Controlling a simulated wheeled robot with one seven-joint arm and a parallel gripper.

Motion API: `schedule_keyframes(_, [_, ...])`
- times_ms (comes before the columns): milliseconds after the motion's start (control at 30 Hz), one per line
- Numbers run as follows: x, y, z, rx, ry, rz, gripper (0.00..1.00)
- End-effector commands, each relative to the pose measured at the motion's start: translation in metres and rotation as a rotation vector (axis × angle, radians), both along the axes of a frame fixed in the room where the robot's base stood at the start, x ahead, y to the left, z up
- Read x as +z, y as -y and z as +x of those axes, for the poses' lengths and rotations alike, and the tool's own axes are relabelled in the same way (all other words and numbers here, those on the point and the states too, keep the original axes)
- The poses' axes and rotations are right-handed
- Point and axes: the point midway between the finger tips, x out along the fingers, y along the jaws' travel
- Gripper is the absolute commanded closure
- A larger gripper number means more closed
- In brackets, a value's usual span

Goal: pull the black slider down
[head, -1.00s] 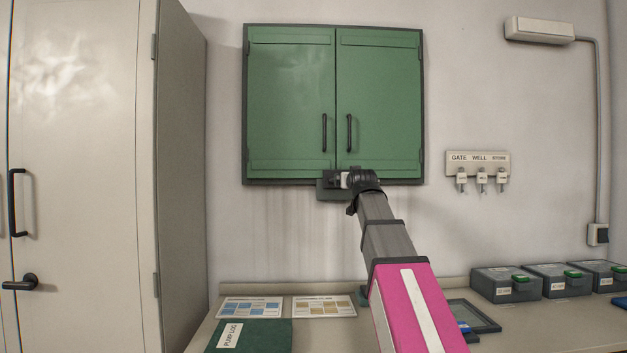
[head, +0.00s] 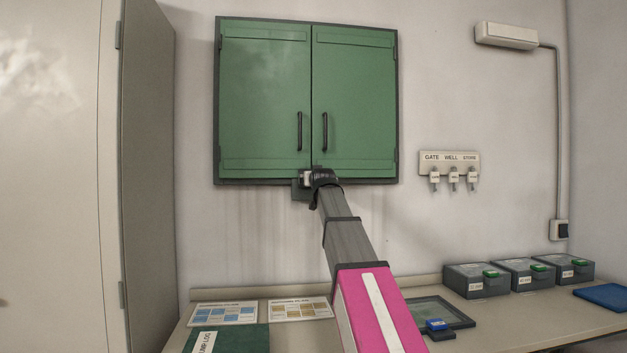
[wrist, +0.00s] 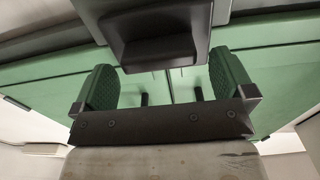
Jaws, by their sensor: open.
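The black slider (wrist: 155,52) appears as a dark block at the top middle of the wrist view, under the green cabinet (head: 306,90). My gripper (wrist: 165,80) is open, with one green-padded finger left of the block's lower end and one right. I cannot tell whether either finger touches it. In the head view my gripper (head: 312,180) is at the cabinet's bottom edge, by a small dark green plate (head: 300,194). There my wrist hides the slider, or most of it. Both cabinet doors look shut.
A grey locker (head: 148,150) stands at the left. A key rack (head: 449,158) hangs on the wall to the right. The counter (head: 510,318) below holds lidded boxes (head: 477,280), charts (head: 225,314) and a dark tray (head: 450,312). The wall beneath the cabinet is clear.

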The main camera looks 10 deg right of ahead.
Motion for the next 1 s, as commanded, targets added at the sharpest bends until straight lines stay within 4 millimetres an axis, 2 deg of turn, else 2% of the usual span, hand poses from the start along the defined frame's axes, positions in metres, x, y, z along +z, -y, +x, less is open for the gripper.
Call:
schedule_keyframes(33, [0.001, 0.000, 0.008, 0.000, 0.000, 0.000, 0.00])
schedule_keyframes(100, [0.000, 0.000, 0.013, 0.000, 0.000, 0.000, 0.00])
schedule_keyframes(400, [-0.001, 0.000, 0.014, 0.000, 0.000, 0.000, 0.00])
schedule_keyframes(567, [0.000, 0.000, 0.014, 0.000, 0.000, 0.000, 0.52])
schedule_keyframes(600, [0.000, 0.000, 0.014, 0.000, 0.000, 0.000, 0.65])
schedule_keyframes(633, [0.000, 0.000, 0.014, 0.000, 0.000, 0.000, 0.68])
schedule_keyframes(767, [-0.004, 0.000, 0.014, 0.000, -0.001, 0.000, 0.68])
schedule_keyframes(1000, [-0.034, 0.000, 0.013, 0.000, -0.002, 0.000, 0.68])
